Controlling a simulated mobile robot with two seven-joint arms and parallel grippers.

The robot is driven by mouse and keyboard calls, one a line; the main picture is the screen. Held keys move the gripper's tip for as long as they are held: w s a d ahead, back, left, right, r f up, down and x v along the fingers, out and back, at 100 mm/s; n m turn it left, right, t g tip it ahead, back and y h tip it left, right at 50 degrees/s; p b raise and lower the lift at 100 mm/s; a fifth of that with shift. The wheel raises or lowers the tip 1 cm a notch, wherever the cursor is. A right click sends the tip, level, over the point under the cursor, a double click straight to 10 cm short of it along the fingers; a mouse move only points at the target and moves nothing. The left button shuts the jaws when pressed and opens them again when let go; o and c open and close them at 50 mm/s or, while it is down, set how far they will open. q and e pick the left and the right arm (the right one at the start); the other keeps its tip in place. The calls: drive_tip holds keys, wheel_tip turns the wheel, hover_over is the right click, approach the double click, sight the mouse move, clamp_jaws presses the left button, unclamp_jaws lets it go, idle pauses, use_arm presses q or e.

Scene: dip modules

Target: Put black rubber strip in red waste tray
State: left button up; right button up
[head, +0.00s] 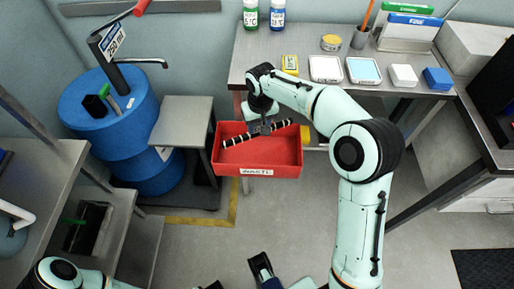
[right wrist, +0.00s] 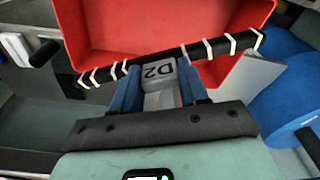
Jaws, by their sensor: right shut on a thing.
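The black rubber strip (head: 241,137) has white bands and lies slantwise over the red waste tray (head: 258,158). My right gripper (head: 265,128) is shut on it near its middle, above the tray's far part. In the right wrist view, the strip (right wrist: 218,47) crosses in front of the fingers (right wrist: 158,82), with a grey block marked D2 between them. The tray (right wrist: 150,25) is behind it, and the strip's left end reaches past the tray's edge there. At the bottom of the head view, dark parts, probably my left gripper (head: 262,265), are cut off by the edge.
A metal table (head: 300,45) with bottles, dishes and a blue box (head: 437,79) stands behind. A blue drum (head: 120,120) and a small grey stand (head: 183,122) are left of the tray. Open floor (head: 210,250) lies in front.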

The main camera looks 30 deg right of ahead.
wheel_tip(320, 180, down, 13)
drive_tip(key=shift+w+r+b, duration=0.1)
drive_tip(key=shift+b, duration=0.8)
drive_tip(key=o, duration=1)
drive_tip(key=shift+o, duration=0.2)
drive_tip(key=shift+r, duration=0.1)
wheel_tip(320, 180, up, 12)
drive_tip(key=s+p, duration=0.1)
drive_tip(key=p, duration=0.1)
drive_tip(key=shift+s+a, duration=0.15)
drive_tip(key=shift+s, duration=0.1)
